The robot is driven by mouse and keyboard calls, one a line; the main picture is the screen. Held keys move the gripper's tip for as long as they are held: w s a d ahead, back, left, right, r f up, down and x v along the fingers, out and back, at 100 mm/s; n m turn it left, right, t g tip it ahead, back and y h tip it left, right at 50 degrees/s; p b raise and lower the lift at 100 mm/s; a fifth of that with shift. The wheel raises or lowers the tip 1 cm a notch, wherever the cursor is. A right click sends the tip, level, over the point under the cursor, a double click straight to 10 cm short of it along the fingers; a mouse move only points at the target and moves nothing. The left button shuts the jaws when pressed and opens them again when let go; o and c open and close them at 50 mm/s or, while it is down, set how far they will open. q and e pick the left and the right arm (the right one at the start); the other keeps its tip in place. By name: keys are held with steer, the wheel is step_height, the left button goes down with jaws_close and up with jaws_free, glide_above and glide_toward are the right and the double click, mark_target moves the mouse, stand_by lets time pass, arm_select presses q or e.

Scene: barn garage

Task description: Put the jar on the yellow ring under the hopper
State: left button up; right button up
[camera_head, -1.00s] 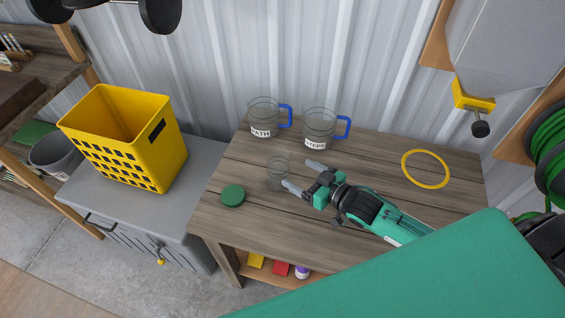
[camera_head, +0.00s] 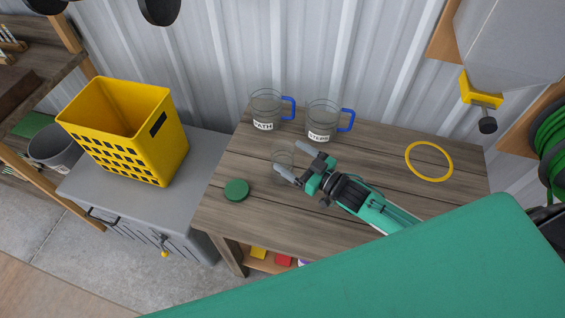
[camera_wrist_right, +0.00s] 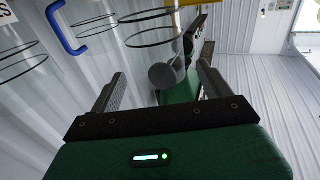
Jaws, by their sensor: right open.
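The jar (camera_head: 281,158) is clear glass and stands on the wooden bench, its lower part hard to see behind a fingertip. My right gripper (camera_head: 296,160) is open, its fingertips close beside the jar; contact cannot be told. The wrist view shows both fingers apart (camera_wrist_right: 160,90) with thin clear rims beyond them, which may be the jar. The yellow ring (camera_head: 407,160) lies flat on the bench at right, with nothing on it. The grey hopper (camera_head: 505,45) hangs above with a yellow outlet (camera_head: 480,90) and dark knob. My left gripper is not in view.
Two clear jugs with blue handles, a left jug (camera_head: 266,112) and a right jug (camera_head: 322,122), stand behind the jar. A green lid (camera_head: 236,190) lies front left. A yellow basket (camera_head: 150,150) stands on the grey cabinet. The bench between jar and ring is mostly clear.

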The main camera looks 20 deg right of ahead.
mark_target(275, 145)
steer(key=shift+w+a, duration=0.25)
steer(key=shift+w, duration=0.1)
steer(key=x, duration=0.1)
steer(key=p+x, duration=0.2)
steer(key=x, duration=0.1)
steer(key=shift+r, duration=0.35)
steer(key=shift+w+a+f, duration=0.15)
steer(key=shift+w+a, duration=0.15)
steer(key=shift+w, duration=0.2)
steer(key=c, duration=1.5)
steer(key=shift+o, duration=0.2)
